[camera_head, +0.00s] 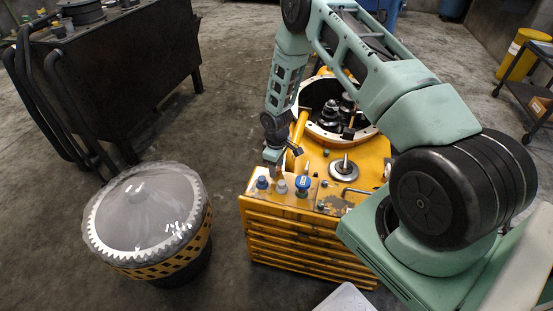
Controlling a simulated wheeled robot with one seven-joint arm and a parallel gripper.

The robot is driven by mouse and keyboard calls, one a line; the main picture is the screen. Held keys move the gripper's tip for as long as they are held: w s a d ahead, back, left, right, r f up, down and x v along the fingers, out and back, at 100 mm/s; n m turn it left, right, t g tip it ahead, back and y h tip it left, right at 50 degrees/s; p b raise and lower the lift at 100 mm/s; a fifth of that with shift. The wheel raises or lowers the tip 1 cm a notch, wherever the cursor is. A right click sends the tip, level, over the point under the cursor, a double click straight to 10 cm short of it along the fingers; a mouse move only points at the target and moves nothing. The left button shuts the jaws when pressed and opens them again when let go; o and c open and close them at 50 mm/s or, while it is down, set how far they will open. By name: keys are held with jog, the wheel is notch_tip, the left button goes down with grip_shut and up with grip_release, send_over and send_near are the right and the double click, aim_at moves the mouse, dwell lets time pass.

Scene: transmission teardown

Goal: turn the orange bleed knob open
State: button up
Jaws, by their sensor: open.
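The yellow transmission housing (310,237) stands in the middle of the floor, with an open round bore at its back. My gripper (274,156) points down over the front left of the housing's top, behind a row of small knobs. Its jaws are open, but the gap between them is hard to make out. I cannot clearly pick out the orange bleed knob; a small orange-brown piece (278,171) shows just below the gripper. The row has a blue knob (262,182) at left, a grey one (281,186) in the middle and a larger blue one (302,184) at right.
A round flanged part (343,168) with an upright stem sits right of the knobs. A yellow bar (298,132) leans close to my gripper. A drum (145,215) with a clear-covered toothed disc stands at left. A dark bench (125,70) stands behind it.

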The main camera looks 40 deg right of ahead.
notch_tip(320, 180, up, 17)
jog(key=p, duration=0.1)
jog(key=shift+r, duration=0.15)
dwell(0.6)
jog(key=s+a+r+p, duration=0.1)
jog(key=s+a+r, duration=0.2)
jog(key=a+r, duration=0.3)
jog(key=s+a+r+n+p, duration=0.1)
jog(key=s+a+r+p, duration=0.15)
jog(key=a+r, duration=0.3)
jog(key=s+a+r+p, duration=0.1)
jog(key=s+a+r, duration=0.2)
jog(key=a+r, duration=0.3)
jog(key=s+a+r+p, duration=0.1)
jog(key=s+a+r, duration=0.2)
jog(key=s, duration=0.4)
jog(key=s+a+r+p, duration=0.1)
jog(key=s+a+r, duration=0.2)
jog(key=s, duration=0.4)
jog(key=s+a+r+p, duration=0.1)
jog(key=s+a+r, duration=0.2)
jog(key=s, duration=0.4)
jog(key=shift+s+r+n+y+p, duration=0.3)
jog(key=shift+r+n, duration=0.1)
jog(key=shift+r, duration=0.35)
